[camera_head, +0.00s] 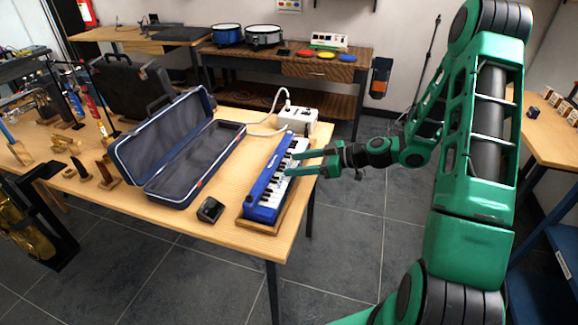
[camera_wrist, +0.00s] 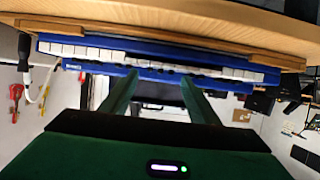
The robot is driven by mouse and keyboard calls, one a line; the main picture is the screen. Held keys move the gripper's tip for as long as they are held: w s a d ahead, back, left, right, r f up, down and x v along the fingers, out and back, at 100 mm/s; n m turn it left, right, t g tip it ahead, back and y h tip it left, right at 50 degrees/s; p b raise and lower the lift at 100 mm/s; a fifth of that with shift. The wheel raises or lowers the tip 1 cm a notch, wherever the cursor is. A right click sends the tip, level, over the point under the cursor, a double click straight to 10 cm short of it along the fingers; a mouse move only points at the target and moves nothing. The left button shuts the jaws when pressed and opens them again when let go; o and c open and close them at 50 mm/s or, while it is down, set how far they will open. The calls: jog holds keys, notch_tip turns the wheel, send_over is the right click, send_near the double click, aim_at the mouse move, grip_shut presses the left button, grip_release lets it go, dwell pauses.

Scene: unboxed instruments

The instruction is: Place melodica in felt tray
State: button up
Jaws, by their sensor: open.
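The melodica (camera_head: 266,182), blue with white and black keys, lies keys up on a wooden base (camera_head: 261,227) at the table's right edge. In the wrist view the melodica (camera_wrist: 95,48) stretches across the top. An open case (camera_head: 195,165) with dark grey lining and blue edges lies left of it, its lid tilted back. I cannot tell for sure which thing is the felt tray. My gripper (camera_head: 291,163) is open and empty, reaching in from the right, its fingers over the keys in the head view. The wrist view shows its spread fingers (camera_wrist: 158,77) overlapping the melodica's edge; contact is unclear.
A small black box (camera_head: 210,209) sits between case and melodica. A white device (camera_head: 298,117) with a cable stands behind the melodica. Another black case (camera_head: 130,88) and small wooden stands fill the table's left. Bare tabletop (camera_head: 150,212) lies in front of the case.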

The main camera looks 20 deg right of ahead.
jog(key=v, duration=0.9)
jog(key=s+d+r+m+g+h, duration=0.2)
jog(key=s+m, duration=0.3)
jog(key=s, duration=0.6)
jog(key=s+d+r+m+g+h, duration=0.3)
jog(key=s+r+m+h, duration=0.1)
jog(key=s, duration=0.7)
jog(key=s+d+r+m+g+h, duration=0.3)
jog(key=s+m, duration=0.5)
jog(key=s, duration=0.3)
jog(key=shift+d+r+h, duration=0.15)
jog(key=shift+r+h, duration=0.4)
jog(key=shift+h, duration=0.25)
